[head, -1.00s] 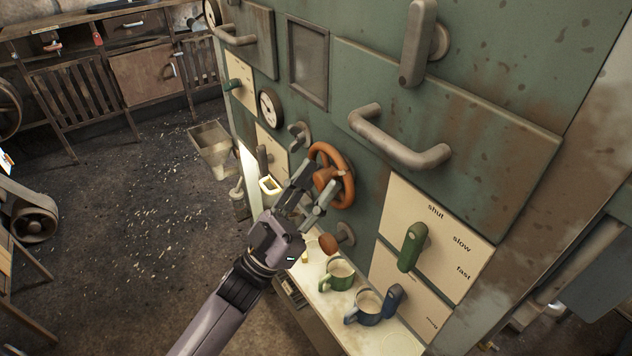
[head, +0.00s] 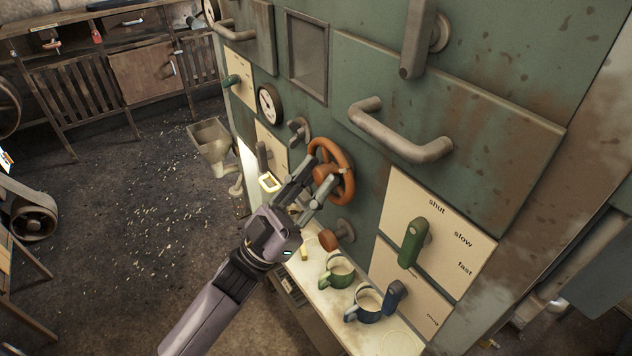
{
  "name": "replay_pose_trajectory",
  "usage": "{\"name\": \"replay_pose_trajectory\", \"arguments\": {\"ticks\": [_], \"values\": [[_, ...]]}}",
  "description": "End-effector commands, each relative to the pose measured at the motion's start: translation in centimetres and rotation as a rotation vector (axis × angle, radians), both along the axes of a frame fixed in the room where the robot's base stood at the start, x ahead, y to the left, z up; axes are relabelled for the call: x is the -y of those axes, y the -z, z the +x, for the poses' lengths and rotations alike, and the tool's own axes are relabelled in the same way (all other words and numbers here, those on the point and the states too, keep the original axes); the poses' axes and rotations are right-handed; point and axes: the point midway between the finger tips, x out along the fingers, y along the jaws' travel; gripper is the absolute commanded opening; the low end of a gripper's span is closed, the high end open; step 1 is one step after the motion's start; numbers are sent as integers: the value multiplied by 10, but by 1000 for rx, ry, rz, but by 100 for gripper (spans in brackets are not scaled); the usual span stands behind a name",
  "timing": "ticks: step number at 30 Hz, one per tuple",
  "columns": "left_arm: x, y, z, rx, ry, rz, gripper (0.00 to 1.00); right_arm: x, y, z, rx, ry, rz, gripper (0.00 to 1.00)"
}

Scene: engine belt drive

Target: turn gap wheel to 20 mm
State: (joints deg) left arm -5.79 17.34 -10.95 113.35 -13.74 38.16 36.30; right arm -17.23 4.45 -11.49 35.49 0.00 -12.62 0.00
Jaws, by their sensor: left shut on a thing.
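The gap wheel (head: 346,168) is an orange-brown handwheel on the green machine front, with a knob on its near side. My left gripper (head: 316,181) comes in from the lower left and is shut on the wheel's knob (head: 326,173). The fingers hide part of the wheel's left side. A round white dial (head: 269,104) with dark marks sits to the upper left of the wheel; its reading is too small to tell. My right gripper is not in view.
A second brown knob on a crank (head: 330,239) sits just below the wheel. A green mug (head: 337,272) and a blue mug (head: 367,304) stand on the ledge below. A green lever (head: 412,243) on a cream plate is to the right. A large grey handle (head: 398,136) juts out above.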

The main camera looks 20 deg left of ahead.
Motion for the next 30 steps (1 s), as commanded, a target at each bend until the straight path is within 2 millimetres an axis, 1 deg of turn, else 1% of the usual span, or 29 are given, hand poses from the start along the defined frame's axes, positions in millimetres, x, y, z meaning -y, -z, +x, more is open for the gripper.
{"name": "replay_pose_trajectory", "arguments": {"ticks": [1,6,15,21,30], "values": [[0,2,0,21,1,27,0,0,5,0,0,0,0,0],[-1,3,1,101,1,130,0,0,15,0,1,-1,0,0],[-3,1,2,257,2,329,0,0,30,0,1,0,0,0],[-3,0,3,341,1,438,0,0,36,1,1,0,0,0],[-4,-1,3,414,1,532,0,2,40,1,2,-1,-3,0]]}}
